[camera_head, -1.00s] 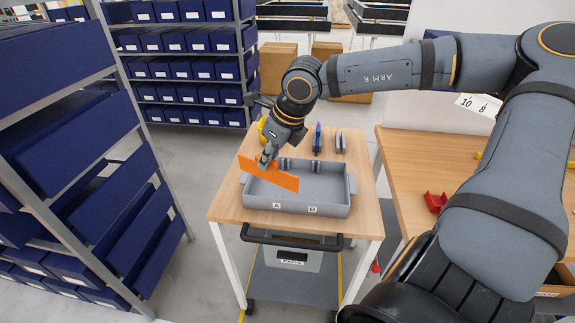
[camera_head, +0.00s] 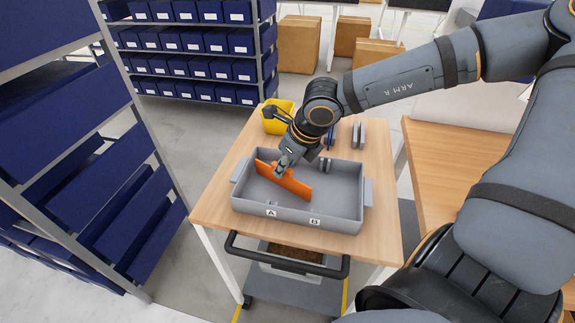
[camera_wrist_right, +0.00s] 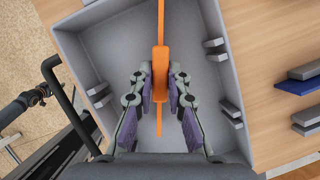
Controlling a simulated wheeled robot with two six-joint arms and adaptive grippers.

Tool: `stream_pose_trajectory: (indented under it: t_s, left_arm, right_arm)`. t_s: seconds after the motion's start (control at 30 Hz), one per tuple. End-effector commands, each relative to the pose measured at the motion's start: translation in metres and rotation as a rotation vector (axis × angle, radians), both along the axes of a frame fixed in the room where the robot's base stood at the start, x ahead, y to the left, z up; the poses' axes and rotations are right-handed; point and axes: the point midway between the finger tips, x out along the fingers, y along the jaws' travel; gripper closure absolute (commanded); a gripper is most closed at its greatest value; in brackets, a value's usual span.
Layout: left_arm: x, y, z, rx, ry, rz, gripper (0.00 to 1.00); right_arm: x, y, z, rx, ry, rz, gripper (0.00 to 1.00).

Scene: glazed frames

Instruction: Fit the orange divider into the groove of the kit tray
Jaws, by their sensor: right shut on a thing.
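The orange divider (camera_head: 287,181) is a flat panel with a thicker grip block, seen top-down in the right wrist view (camera_wrist_right: 160,60). My right gripper (camera_head: 281,168) is shut on that block, its fingers on either side in the wrist view (camera_wrist_right: 158,82). The grey kit tray (camera_head: 290,214) stands on the wooden table, labelled A and B in front. The divider is over the tray's left half, slanted in the head view; whether it touches the floor is unclear. Groove ribs (camera_wrist_right: 230,114) show on two facing walls; the divider runs crosswise to the line between them. My left gripper is out of view.
A yellow bin (camera_head: 277,118) stands behind the tray. Grey and blue upright pieces (camera_head: 358,134) stand at the table's back. The table (camera_head: 384,215) is bare at its right. Blue-bin shelving (camera_head: 100,170) rises at left; a second wooden table (camera_head: 450,165) is at right.

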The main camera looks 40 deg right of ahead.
Motion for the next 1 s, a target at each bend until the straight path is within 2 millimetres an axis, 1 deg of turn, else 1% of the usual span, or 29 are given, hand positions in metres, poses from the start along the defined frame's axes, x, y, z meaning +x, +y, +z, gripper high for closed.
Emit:
stream_pose_trajectory:
  t_s: [0.03, 0.13, 0.37, 0.4, 0.53, 0.57, 0.83, 0.93, 1.0]
  left_arm:
    - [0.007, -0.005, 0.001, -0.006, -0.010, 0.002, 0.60]
    - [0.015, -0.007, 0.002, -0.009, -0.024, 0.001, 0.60]
    - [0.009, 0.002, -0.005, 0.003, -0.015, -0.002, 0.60]
    - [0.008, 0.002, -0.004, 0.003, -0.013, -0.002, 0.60]
    - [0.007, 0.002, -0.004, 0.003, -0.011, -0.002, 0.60]
    - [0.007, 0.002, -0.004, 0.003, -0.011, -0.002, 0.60]
    - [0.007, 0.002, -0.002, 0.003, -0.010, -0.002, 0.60]
    - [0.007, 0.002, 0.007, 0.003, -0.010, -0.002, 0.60]
    - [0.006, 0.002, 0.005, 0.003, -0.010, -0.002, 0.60]
  right_arm:
    - [-0.001, 0.000, -0.001, 0.000, 0.003, 0.001, 1.00]
    - [-0.001, 0.000, 0.000, 0.000, 0.003, 0.001, 1.00]
    - [-0.001, 0.000, -0.005, -0.001, 0.002, 0.001, 1.00]
    - [-0.001, 0.000, -0.003, -0.001, 0.003, 0.001, 0.81]
    - [-0.001, 0.000, -0.003, -0.001, 0.003, 0.001, 0.63]
    - [-0.001, 0.000, -0.003, -0.001, 0.003, 0.001, 0.62]
    - [-0.001, 0.000, -0.002, -0.001, 0.003, 0.001, 0.62]
    - [-0.001, 0.000, 0.005, 0.000, 0.003, 0.001, 0.62]
    - [-0.003, 0.000, 0.010, 0.006, -0.001, -0.001, 0.62]
